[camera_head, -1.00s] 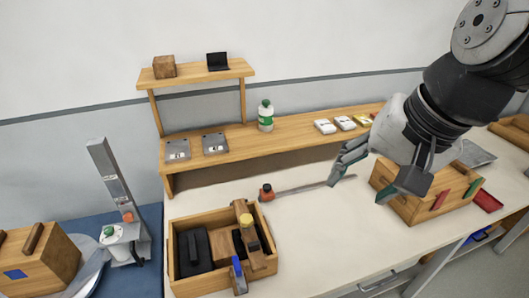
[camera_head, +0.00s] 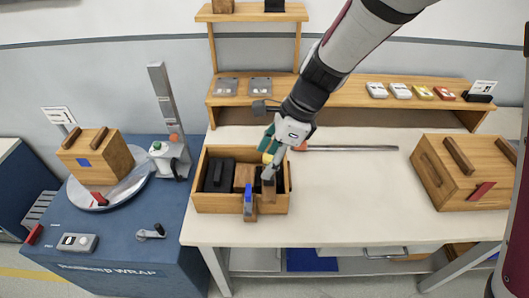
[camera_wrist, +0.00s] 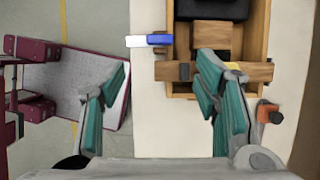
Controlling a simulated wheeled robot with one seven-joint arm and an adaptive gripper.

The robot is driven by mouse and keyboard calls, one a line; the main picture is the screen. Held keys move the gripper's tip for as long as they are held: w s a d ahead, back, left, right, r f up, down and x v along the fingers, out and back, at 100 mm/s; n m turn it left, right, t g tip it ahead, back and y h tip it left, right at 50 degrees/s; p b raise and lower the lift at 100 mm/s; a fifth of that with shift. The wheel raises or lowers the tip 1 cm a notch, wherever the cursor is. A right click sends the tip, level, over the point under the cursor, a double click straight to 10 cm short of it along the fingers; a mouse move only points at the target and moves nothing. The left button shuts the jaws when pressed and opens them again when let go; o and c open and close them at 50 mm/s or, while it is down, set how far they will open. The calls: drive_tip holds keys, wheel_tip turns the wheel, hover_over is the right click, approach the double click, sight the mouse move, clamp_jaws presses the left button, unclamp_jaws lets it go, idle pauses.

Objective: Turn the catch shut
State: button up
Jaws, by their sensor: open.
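No part is plainly marked as the catch. A red bar (camera_head: 481,190) on the front of the right wooden box (camera_head: 450,183) looks like one; I cannot tell its setting. An open wooden crate (camera_head: 215,202) holds a black block (camera_head: 214,174) and a wooden tool with a yellow knob (camera_head: 267,158). A blue-and-white piece (camera_head: 248,198) is at the crate's front; it also shows in the wrist view (camera_wrist: 150,40). My gripper (camera_head: 270,165) is open over the crate's right part. In the wrist view its fingers (camera_wrist: 162,95) are wide apart, the right one partly covering the tool.
A small red-orange-topped object (camera_wrist: 269,113) is beside the crate. A long grey bar (camera_head: 350,148) lies behind on the bench. A shelf (camera_head: 420,103) with small boxes runs along the back. A blue wrapping station (camera_head: 110,270) stands left. The bench middle is clear.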

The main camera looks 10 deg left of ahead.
sight(249, 189)
drive_tip(key=x, duration=1.2)
drive_tip(key=shift+a+f, duration=0.1)
drive_tip(key=shift+f, duration=0.3)
drive_tip(key=shift+c, duration=0.6)
drive_tip(key=c, duration=1)
